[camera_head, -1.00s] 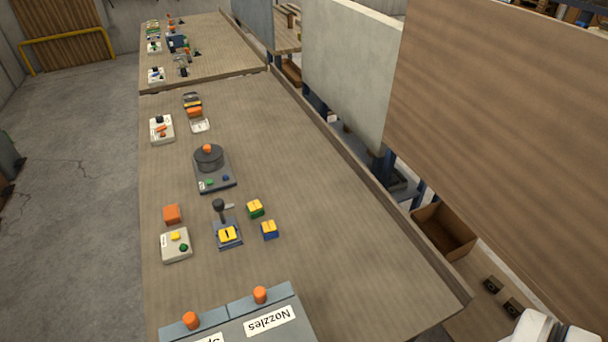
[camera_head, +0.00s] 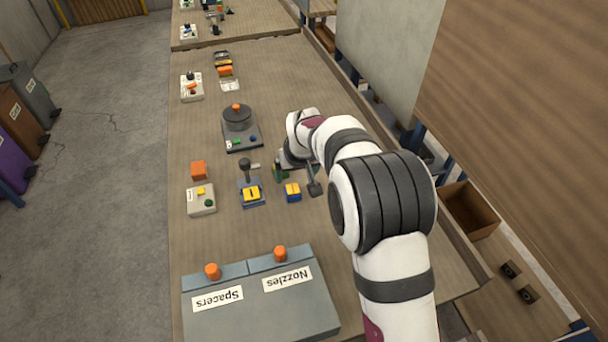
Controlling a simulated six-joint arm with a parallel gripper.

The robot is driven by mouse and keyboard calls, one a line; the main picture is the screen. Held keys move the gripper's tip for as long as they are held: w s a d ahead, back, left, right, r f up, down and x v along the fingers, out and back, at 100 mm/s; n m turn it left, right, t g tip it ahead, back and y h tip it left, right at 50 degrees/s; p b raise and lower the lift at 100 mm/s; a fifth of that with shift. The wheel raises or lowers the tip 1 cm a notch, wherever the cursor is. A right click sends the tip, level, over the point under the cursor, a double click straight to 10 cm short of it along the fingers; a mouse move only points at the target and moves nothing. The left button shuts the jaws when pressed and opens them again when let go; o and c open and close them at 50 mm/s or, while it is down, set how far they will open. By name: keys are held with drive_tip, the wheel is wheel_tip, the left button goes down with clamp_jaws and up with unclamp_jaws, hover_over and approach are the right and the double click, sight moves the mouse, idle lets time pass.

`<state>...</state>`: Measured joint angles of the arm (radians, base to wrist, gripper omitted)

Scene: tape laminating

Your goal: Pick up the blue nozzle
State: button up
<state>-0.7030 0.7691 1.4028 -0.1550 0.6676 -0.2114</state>
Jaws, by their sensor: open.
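The blue nozzle (camera_head: 293,194), a small blue block with a yellow top, sits on the wooden table right of a small press-like fixture. My gripper (camera_head: 298,177) is open and empty, pointing down just behind and above the blue nozzle. One finger hangs to the nozzle's upper right, the other to its upper left. The gap between the fingertips and the nozzle is hard to judge. The green block with a yellow top, seen behind the blue one earlier, is mostly hidden by my gripper.
The lever fixture (camera_head: 251,192) holding a yellow piece stands close left of the blue nozzle. A button box (camera_head: 201,203), an orange block (camera_head: 198,170) and a round dark pot device (camera_head: 238,121) stand nearby. Grey bins labelled Spacers and Nozzles (camera_head: 262,310) are in front. The table's right side is clear.

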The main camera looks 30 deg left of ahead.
sight(293, 189)
drive_tip(key=x, duration=1.1)
drive_tip(key=shift+s+f, duration=0.1)
drive_tip(key=shift+s, duration=0.1)
clamp_jaws()
